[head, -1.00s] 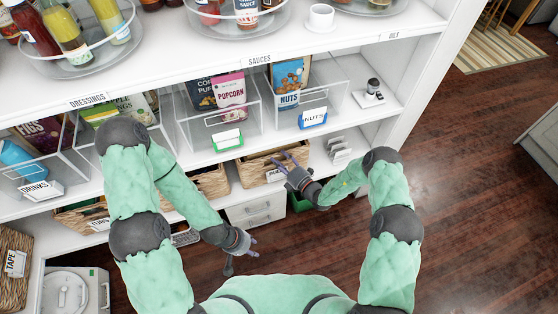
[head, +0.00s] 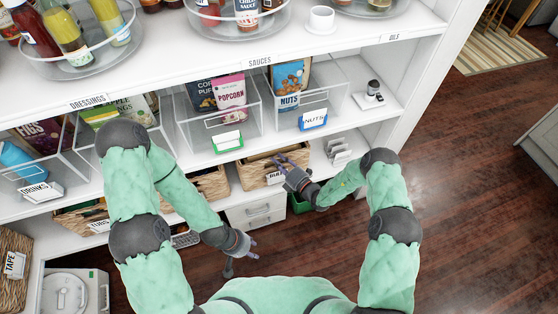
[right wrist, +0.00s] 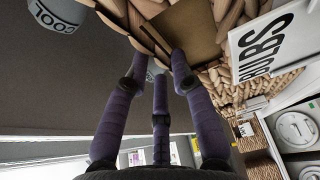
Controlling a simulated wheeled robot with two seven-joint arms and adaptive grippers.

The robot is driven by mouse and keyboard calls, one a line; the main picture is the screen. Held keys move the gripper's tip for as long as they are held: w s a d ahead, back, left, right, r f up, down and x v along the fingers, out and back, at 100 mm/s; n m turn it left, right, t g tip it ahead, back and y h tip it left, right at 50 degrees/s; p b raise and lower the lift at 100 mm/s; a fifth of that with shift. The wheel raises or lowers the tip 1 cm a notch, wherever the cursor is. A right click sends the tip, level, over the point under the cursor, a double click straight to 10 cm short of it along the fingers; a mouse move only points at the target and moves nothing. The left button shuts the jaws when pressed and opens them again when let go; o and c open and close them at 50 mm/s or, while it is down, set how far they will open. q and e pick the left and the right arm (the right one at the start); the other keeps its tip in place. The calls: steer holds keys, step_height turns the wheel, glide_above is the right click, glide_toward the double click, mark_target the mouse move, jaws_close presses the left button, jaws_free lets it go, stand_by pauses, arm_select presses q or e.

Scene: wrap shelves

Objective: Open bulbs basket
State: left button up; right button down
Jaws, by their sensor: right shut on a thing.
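The bulbs basket (head: 243,176) is a woven tan basket on the low shelf in the head view, right of other baskets. In the right wrist view its woven wall (right wrist: 222,88) and white BULBS label (right wrist: 265,42) are close up, with brown cardboard inside. My right gripper (head: 283,162) is at the basket's front rim, beside the label, and its purple fingers (right wrist: 158,68) are shut on the rim. The contact is partly hidden. My left gripper (head: 254,248) hangs empty and open in front of the shelves, apart from everything.
Above is a shelf with clear bins, including a popcorn bin (head: 226,140) and a nuts bin (head: 312,121). A white drawer unit (head: 262,211) and a green bin (head: 300,203) stand below the basket. The wooden floor (head: 480,190) at right is clear.

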steer(key=s+d+p, duration=0.2)
steer(key=s+d, duration=0.1)
steer(key=s, duration=0.6)
steer(key=s+d+p, duration=0.3)
steer(key=s, duration=0.6)
steer(key=shift+s, duration=0.1)
steer(key=c, duration=1)
jaws_free()
steer(key=shift+c, duration=0.2)
steer(key=v, duration=1.2)
